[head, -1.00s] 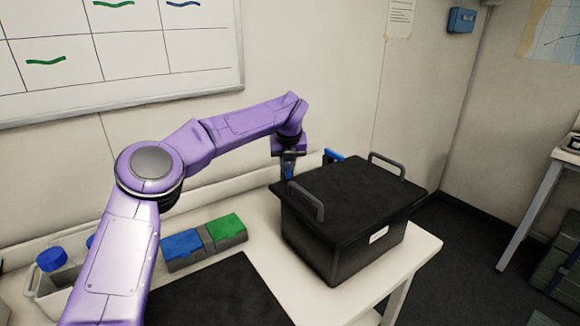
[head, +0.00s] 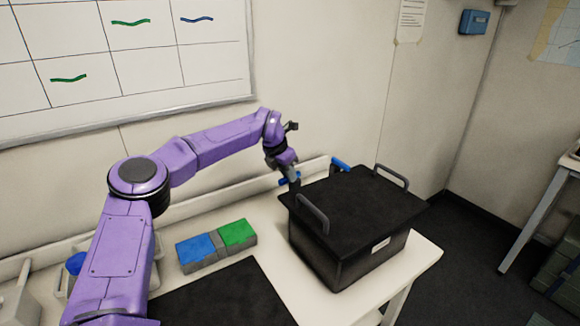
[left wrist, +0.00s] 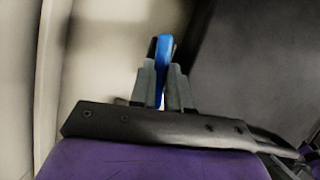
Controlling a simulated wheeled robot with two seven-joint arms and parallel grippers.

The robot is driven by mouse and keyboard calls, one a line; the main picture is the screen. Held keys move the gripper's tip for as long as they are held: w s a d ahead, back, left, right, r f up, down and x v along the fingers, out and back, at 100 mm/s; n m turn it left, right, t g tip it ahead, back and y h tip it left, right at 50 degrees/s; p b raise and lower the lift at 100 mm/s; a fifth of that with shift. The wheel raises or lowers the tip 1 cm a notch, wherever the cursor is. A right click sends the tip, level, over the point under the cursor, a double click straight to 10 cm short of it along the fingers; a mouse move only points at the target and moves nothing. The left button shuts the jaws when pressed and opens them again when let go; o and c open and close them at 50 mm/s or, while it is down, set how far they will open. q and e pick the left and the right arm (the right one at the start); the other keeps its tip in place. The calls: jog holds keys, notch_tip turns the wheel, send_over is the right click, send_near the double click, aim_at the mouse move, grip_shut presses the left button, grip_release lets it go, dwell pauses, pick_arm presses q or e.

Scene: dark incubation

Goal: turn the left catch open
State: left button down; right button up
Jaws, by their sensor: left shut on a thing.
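A black box (head: 350,262) with a dark lid (head: 358,205) stands on the white table. Two blue catches show at the lid's far edge. The left catch (head: 283,181) is partly hidden by my left gripper (head: 293,179), which is shut on it. In the left wrist view the blue catch (left wrist: 164,62) stands upright between the two grey fingers (left wrist: 163,88). The second blue catch (head: 341,164) is to the right, apart from the gripper. My right gripper is not in view.
Grey handles rise from the lid at the left (head: 312,212) and right (head: 391,176). A block with blue and green tops (head: 217,242) and a black mat (head: 225,300) lie left of the box. The wall (head: 330,110) is close behind.

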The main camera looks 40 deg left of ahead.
pick_arm(q)
jog(key=shift+w+a+r+m+h+p, duration=0.1)
jog(key=shift+a+m+h+p, duration=0.1)
jog(key=shift+m+p, duration=0.2)
jog(key=shift+a+r+m+h+p, duration=0.1)
jog(key=shift+m+h+p, duration=0.15)
jog(key=shift+m, duration=0.25)
jog(key=shift+f, duration=0.1)
jog(key=c, duration=1.1)
grip_release()
jog(key=b+v, duration=0.2)
jog(key=v, duration=0.8)
jog(key=shift+r, duration=0.25)
